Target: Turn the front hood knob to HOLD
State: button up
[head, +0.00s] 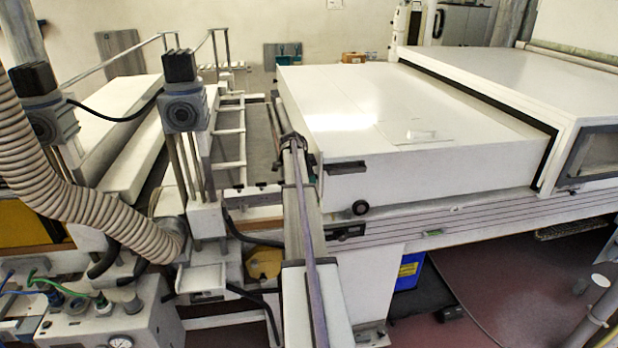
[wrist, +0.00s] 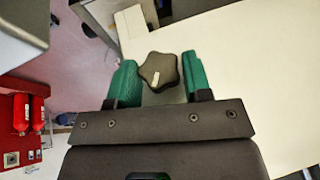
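In the wrist view a black star-shaped knob (wrist: 159,70) with a pale pointer mark sits between the two green fingers of my gripper (wrist: 159,66). The mark slants slightly, its upper end leaning right. A finger stands close along each side of the knob. The gaps are so thin that I cannot tell whether the fingers touch it. In the head view a small round black knob (head: 360,208) is low on the front of the white hood (head: 400,130). I cannot tell if it is the same knob. My gripper is not clearly seen there. No HOLD lettering is readable.
A pale flat surface (wrist: 260,70) fills the right of the wrist view. Red extinguishers (wrist: 22,112) stand at far left, beyond open floor. In the head view a ribbed hose (head: 80,205) and motor posts (head: 185,105) crowd the left. A dark handle (head: 346,167) juts from the hood.

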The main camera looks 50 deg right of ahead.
jog(key=c, duration=0.5)
jog(key=shift+s+a+f+t+h+b, duration=0.2)
jog(key=shift+f+t+h+b, duration=0.05)
jog(key=shift+t+h+b, duration=0.3)
jog(key=shift+r+m+t+h+b, duration=0.15)
jog(key=shift+m+t+h+b, duration=0.15)
jog(key=shift+t+h, duration=0.15)
jog(key=shift+w+d, duration=0.1)
jog(key=o, duration=0.9)
jog(key=shift+o, duration=0.2)
jog(key=shift+r, duration=0.1)
jog(key=p+v, duration=0.9)
jog(key=v, duration=0.1)
jog(key=shift+a+r, duration=0.25)
